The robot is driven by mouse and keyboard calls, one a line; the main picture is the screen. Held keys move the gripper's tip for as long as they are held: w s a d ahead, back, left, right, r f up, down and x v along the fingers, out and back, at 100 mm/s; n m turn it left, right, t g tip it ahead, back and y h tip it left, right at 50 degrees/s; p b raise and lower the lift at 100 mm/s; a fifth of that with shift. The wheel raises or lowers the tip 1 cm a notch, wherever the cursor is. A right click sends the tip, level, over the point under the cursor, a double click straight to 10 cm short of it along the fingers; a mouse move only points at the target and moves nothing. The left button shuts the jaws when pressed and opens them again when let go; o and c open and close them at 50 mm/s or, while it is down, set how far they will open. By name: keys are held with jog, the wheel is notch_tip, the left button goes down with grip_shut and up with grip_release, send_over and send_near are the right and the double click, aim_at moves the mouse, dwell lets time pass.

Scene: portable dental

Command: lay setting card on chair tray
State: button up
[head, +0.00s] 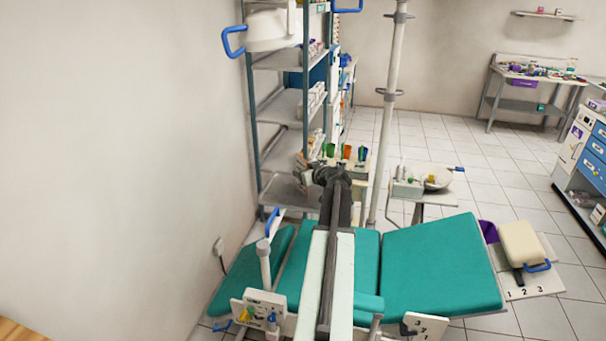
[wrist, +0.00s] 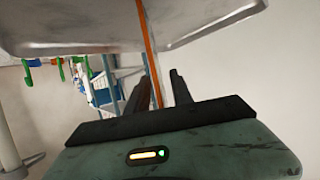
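My gripper (head: 318,174) is reached out over the teal dental chair (head: 440,265), by the shelving in the head view. In the wrist view my gripper (wrist: 160,80) has two dark fingers standing apart. A thin orange strip (wrist: 148,40) runs upright between them, close to the left finger, with a gap to the right one. It may be the setting card seen edge-on; I cannot tell. A pale grey flat surface (wrist: 80,30) spans the top of the wrist view. I cannot tell for certain which surface is the chair tray.
Shelving (head: 283,105) stands against the left wall. Coloured cups (head: 346,152) stand just right of my gripper. A pale pole (head: 388,110) rises beside a small stand with a bowl (head: 430,178). A numbered white board (head: 540,285) lies at the chair's right end. Tiled floor beyond is open.

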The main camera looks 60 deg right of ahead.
jog(key=shift+r, duration=0.15)
jog(key=p+v, duration=0.5)
jog(key=v, duration=0.7)
jog(key=shift+w, duration=0.1)
